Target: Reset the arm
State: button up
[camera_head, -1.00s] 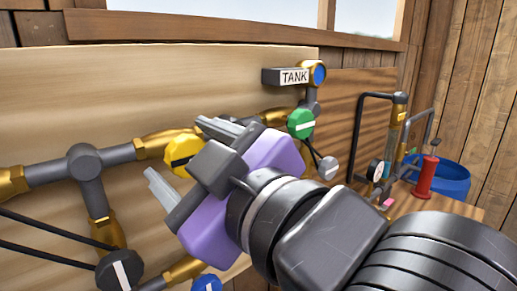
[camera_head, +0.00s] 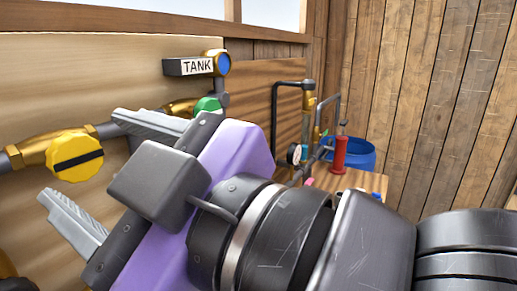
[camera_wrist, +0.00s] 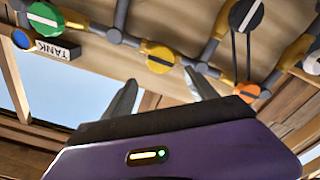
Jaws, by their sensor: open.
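My gripper (camera_head: 112,172) is open and empty, its two grey fingers spread apart, with a purple body behind them. In the head view it reaches up and left in front of the pipe board (camera_head: 90,75). A yellow knob with a dark bar (camera_head: 76,156) sits on the pipe to the left of the fingers in the picture. In the wrist view the fingers (camera_wrist: 162,98) point toward the board, with a yellow knob (camera_wrist: 160,58) above the gap between them. I cannot tell the exact distance from fingers to board.
A TANK sign (camera_head: 197,66), a blue-capped valve (camera_head: 223,64) and a partly hidden green knob (camera_head: 207,104) are on the board. A wooden wall (camera_head: 425,100) closes the right side.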

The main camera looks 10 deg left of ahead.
notch_tip(320, 180, up, 6)
jog(key=w+d+f+m+t+y, duration=0.1)
jog(key=d+m+t+y, duration=0.1)
jog(key=y, duration=0.1)
jog(key=w+d+f+m+t+h, duration=0.1)
jog(key=w+d+m+t, duration=0.3)
jog(key=d+m+t, duration=0.25)
jog(key=w+d+f+m+t+h, duration=0.2)
jog(key=d+f+m+t+h, duration=0.6)
jog(key=d+f+m+h, duration=0.65)
jog(key=s+d+f+g+h, duration=0.1)
jog(key=s+d+f, duration=0.2)
jog(key=f, duration=0.3)
jog(key=s+d+f+n+g+h, duration=0.1)
jog(key=s+d+f, duration=0.2)
jog(key=f, duration=0.3)
jog(key=s+d+f+g+h, duration=0.1)
jog(key=s+d+f+h, duration=0.15)
jog(key=f, duration=0.35)
jog(key=s+d+f+g, duration=0.2)
jog(key=s+f, duration=0.4)
jog(key=s, duration=0.3)
jog(key=s+d+f+n+g, duration=0.1)
jog(key=s+d+f+g, duration=0.1)
jog(key=s+f, duration=0.5)
jog(key=shift+s+d+f+n+g, duration=0.15)
jog(key=shift+s+d+n+g, duration=0.15)
jog(key=shift+s+g, duration=0.6)
